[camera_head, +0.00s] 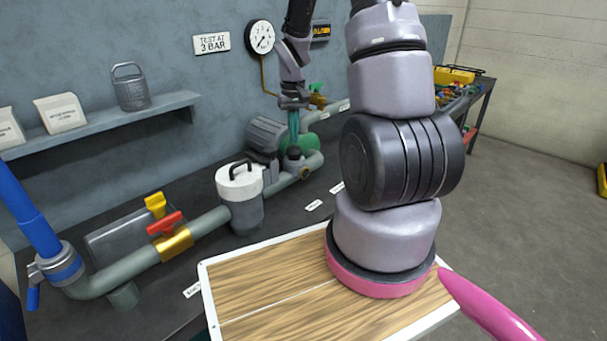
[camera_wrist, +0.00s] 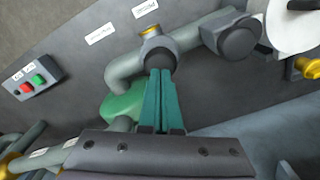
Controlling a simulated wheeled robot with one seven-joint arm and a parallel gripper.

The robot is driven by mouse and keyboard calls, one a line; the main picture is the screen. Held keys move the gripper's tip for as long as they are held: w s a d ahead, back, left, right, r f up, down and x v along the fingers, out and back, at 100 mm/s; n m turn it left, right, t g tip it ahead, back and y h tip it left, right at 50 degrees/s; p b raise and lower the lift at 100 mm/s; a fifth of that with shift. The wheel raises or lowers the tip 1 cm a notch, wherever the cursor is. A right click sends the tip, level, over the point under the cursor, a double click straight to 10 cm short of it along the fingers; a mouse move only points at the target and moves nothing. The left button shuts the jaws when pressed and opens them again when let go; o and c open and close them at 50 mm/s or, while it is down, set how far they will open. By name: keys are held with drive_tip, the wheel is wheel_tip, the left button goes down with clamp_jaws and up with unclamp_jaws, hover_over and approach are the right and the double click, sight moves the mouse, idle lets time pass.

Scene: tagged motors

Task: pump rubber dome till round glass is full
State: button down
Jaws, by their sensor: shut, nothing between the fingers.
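The rubber dome (camera_head: 294,153) is a small dark cap on top of the grey pipe fitting, beside the green pump (camera_head: 310,143). My gripper (camera_head: 293,137) points down right above the dome, its teal fingers shut together and empty. The round glass (camera_head: 305,173) is a small brass-ringed window on the fitting just below the dome. Its brass ring (camera_wrist: 150,31) also shows in the wrist view. Its fill level is too small to tell.
A filter canister (camera_head: 241,190) with white lid and black handle stands left of the dome. A motor (camera_head: 267,134) is behind it. A wooden-topped board (camera_head: 265,292) lies in front.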

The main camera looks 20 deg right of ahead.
drive_tip(key=shift+f, duration=0.2)
idle(0.6)
drive_tip(key=shift+f, duration=1.2)
drive_tip(key=shift+r, duration=1.45)
drive_tip(key=shift+f, duration=0.15)
drive_tip(key=shift+f, duration=1.3)
drive_tip(key=shift+r, duration=1.5)
drive_tip(key=shift+f, duration=0.15)
